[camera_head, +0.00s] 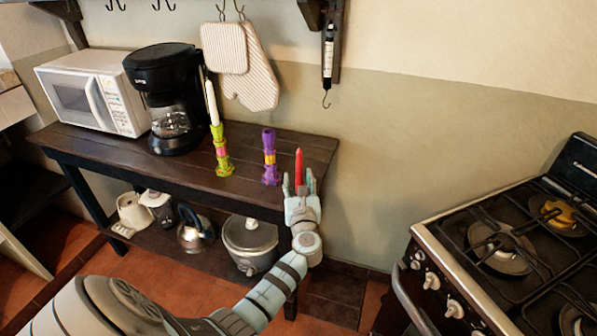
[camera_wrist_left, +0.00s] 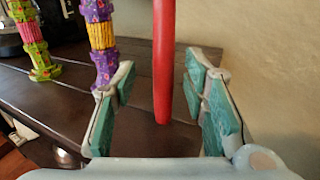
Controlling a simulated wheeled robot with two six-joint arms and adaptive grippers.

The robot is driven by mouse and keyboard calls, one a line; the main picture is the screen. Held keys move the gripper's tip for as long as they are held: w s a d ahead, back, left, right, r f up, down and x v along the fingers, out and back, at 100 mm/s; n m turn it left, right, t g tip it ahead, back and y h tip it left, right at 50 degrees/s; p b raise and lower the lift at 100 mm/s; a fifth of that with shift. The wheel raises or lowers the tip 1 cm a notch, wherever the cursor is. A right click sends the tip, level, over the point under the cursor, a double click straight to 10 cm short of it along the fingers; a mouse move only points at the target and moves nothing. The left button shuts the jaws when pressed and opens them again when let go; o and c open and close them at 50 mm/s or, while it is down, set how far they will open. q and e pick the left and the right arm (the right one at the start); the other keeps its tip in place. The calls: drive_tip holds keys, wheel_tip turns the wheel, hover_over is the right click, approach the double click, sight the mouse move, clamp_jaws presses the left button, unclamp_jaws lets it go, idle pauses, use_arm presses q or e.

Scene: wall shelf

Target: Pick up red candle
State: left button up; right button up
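The red candle (camera_head: 299,166) is upright near the right end of the dark wooden table (camera_head: 130,139). In the left wrist view the red candle (camera_wrist_left: 164,60) stands between the two fingers, with visible gaps on both sides. Its lower end shows against the tabletop; I cannot tell whether it touches. My left gripper (camera_head: 298,182) is open around the candle, its fingers on either side. The gripper also shows in the wrist view (camera_wrist_left: 158,82), with green pads apart. My right gripper is not in view.
A purple candle holder (camera_head: 270,160) stands just left of my gripper. A green and pink holder (camera_head: 221,152) with a white candle is further left. A coffee maker (camera_head: 165,90) and microwave (camera_head: 92,90) stand behind. A stove (camera_head: 500,260) is at the right.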

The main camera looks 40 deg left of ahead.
use_arm(q)
drive_tip(key=shift+w+a+f, duration=0.15)
drive_tip(key=shift+w+a, duration=0.1)
drive_tip(key=shift+w, duration=0.25)
drive_tip(key=shift+w+a+f, duration=0.15)
drive_tip(key=shift+w+a, duration=0.1)
drive_tip(key=shift+w, duration=0.25)
drive_tip(key=shift+w+f, duration=0.1)
drive_tip(key=shift+w, duration=0.15)
drive_tip(key=shift+s+r, duration=0.25)
drive_tip(key=shift+s, duration=0.25)
drive_tip(key=c, duration=0.7)
clamp_jaws()
